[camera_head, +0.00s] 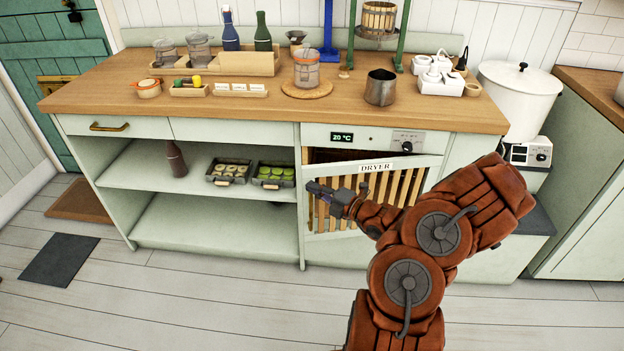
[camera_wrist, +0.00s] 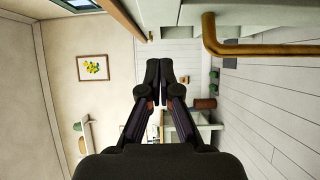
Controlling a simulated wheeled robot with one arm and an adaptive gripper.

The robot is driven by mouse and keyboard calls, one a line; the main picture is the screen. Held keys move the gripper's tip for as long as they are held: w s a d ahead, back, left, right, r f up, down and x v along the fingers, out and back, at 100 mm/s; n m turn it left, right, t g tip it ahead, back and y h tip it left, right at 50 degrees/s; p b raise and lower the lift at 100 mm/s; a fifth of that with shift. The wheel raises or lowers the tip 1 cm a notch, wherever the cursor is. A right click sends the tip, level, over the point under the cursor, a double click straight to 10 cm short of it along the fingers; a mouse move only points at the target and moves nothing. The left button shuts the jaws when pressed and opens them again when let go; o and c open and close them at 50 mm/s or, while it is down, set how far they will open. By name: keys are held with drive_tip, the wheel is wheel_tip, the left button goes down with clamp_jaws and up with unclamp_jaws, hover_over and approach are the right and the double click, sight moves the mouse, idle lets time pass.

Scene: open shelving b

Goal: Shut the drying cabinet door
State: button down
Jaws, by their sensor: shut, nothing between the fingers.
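The drying cabinet door (camera_head: 408,185) is a pale frame with upright wooden slats and a "DRYER" label, under the right part of the worktop. A dark gap shows above its upper left edge, so it stands ajar. My gripper (camera_head: 314,188) is shut and empty, at the left side of the door, pointing left. Whether it touches the door is unclear. My arm hides the door's lower right part. In the wrist view my closed fingers (camera_wrist: 160,77) point away into the room. A brass bar handle (camera_wrist: 250,49) lies close by on the upper right.
The control panel (camera_head: 376,141) above the door reads 20 °C. Open shelves (camera_head: 190,215) to the left hold two trays and a brown bottle (camera_head: 175,158). The worktop (camera_head: 225,112) carries jars, bottles and a metal pot (camera_head: 380,87).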

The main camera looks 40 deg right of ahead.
sight(303, 174)
drive_tip(key=shift+w+d, duration=0.3)
drive_tip(key=shift+w, duration=0.35)
drive_tip(key=shift+w+d, duration=0.25)
drive_tip(key=shift+w, duration=0.4)
drive_tip(key=shift+w+d, duration=0.3)
drive_tip(key=shift+w, duration=0.35)
drive_tip(key=shift+w+d, duration=0.1)
